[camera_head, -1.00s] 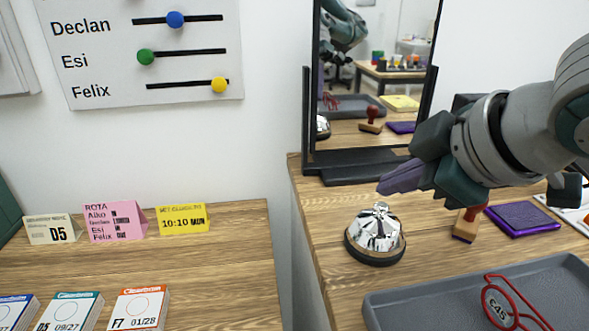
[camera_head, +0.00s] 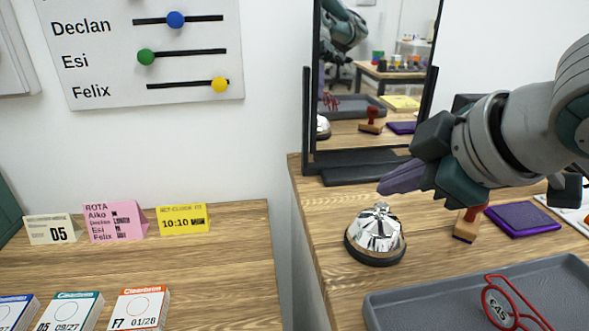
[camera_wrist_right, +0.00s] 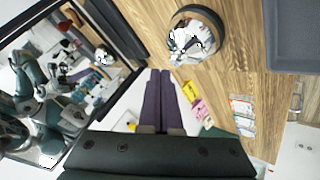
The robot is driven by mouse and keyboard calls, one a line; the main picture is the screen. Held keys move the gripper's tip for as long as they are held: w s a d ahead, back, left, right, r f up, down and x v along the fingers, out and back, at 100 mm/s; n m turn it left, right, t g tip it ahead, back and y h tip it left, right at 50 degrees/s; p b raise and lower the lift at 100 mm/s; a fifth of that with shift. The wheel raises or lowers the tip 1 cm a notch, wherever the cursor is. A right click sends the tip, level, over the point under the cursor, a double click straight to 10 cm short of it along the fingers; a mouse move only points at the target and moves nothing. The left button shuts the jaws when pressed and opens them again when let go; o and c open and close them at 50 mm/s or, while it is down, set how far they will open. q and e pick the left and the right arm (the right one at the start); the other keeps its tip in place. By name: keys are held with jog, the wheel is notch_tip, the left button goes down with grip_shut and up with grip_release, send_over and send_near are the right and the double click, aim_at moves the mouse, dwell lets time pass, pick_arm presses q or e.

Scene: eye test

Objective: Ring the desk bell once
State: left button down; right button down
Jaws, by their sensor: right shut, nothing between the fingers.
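The desk bell (camera_head: 376,236) is a silver dome on a dark round base. It stands on the wooden desk at the right, in front of the mirror. It also shows in the right wrist view (camera_wrist_right: 188,42), near the top. My right gripper (camera_head: 382,188) comes in from the right. Its purple fingers are shut and empty, just above and behind the bell's top in the head view, apart from it as far as I can tell. The fingers also show in the right wrist view (camera_wrist_right: 165,76), pressed together. My left gripper is not in view.
A mirror (camera_head: 372,80) stands behind the bell. A grey tray (camera_head: 385,304) with red glasses (camera_head: 490,303) lies in front. A stamp (camera_head: 467,224) and a purple ink pad (camera_head: 522,218) sit to the right. A gap separates this desk from the left one with cards and boxes.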

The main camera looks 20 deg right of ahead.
jog(key=shift+f, duration=0.1)
dwell(0.3)
jog(key=shift+f, duration=0.3)
jog(key=shift+f, duration=0.5)
dwell(0.6)
jog(key=shift+r, duration=0.1)
jog(key=shift+r+p, duration=0.8)
jog(key=shift+p, duration=0.4)
jog(key=shift+r, duration=0.1)
notch_tip(320, 180, up, 5)
jog(key=p, duration=0.6)
